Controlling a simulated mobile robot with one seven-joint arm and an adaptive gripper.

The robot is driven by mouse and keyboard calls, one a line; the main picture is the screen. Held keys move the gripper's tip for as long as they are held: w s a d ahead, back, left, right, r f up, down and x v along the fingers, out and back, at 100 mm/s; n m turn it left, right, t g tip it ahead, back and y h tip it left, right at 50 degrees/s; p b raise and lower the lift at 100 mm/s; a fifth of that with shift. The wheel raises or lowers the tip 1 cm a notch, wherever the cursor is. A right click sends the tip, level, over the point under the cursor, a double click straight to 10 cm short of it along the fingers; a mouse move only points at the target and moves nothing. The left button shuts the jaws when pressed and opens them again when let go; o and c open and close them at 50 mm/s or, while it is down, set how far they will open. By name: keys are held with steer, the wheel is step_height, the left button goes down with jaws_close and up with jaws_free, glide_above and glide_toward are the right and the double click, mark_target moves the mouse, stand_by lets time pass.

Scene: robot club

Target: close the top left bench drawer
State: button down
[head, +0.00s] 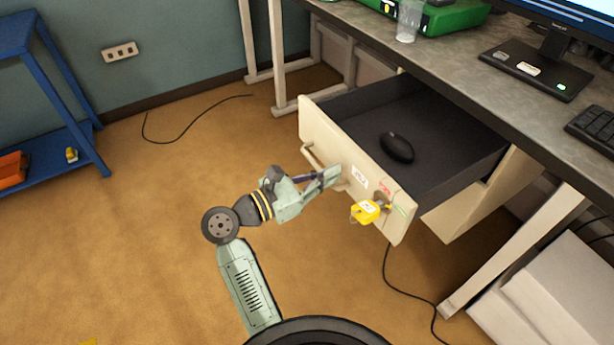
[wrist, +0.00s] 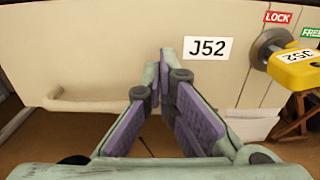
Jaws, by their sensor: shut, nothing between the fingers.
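The bench drawer (head: 318,126) is pulled out from under the bench, and its dark inside shows in the head view. Its cream front also fills the upper wrist view (wrist: 90,45), with a J52 label (wrist: 207,48) and a bar handle (wrist: 85,104) at left. A black mouse (head: 397,147) lies in the drawer. My gripper (head: 335,176) is in front of the drawer face, beside the handle. In the wrist view its fingers (wrist: 164,72) are shut with nothing between them, tips just left of the label. I cannot tell whether they touch the panel.
A yellow-tagged key (head: 367,211) hangs from the lock at the drawer's right end. The bench top (head: 445,60) holds a glass (head: 409,20), a green case, a monitor stand and a keyboard (head: 594,125). A blue shelf (head: 75,150) stands at left. Cables lie on the floor, which is otherwise mostly clear.

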steer(key=shift+w+d, duration=0.4)
steer(key=shift+d, duration=0.15)
steer(key=shift+w+d, duration=0.3)
steer(key=shift+d, duration=0.15)
glide_toward(430, 138)
steer(key=w+d+r, duration=0.1)
steer(key=w+d, duration=0.1)
steer(key=w+d+r, duration=0.1)
steer(key=d+r, duration=0.1)
steer(key=d, duration=0.1)
steer(key=w+d+r, duration=0.1)
steer(key=w+d, duration=0.1)
steer(key=d, duration=0.1)
steer(key=shift+w+d+r, duration=0.1)
steer(key=shift+w+r, duration=0.25)
steer(key=shift+r, duration=0.15)
steer(key=shift+r, duration=0.1)
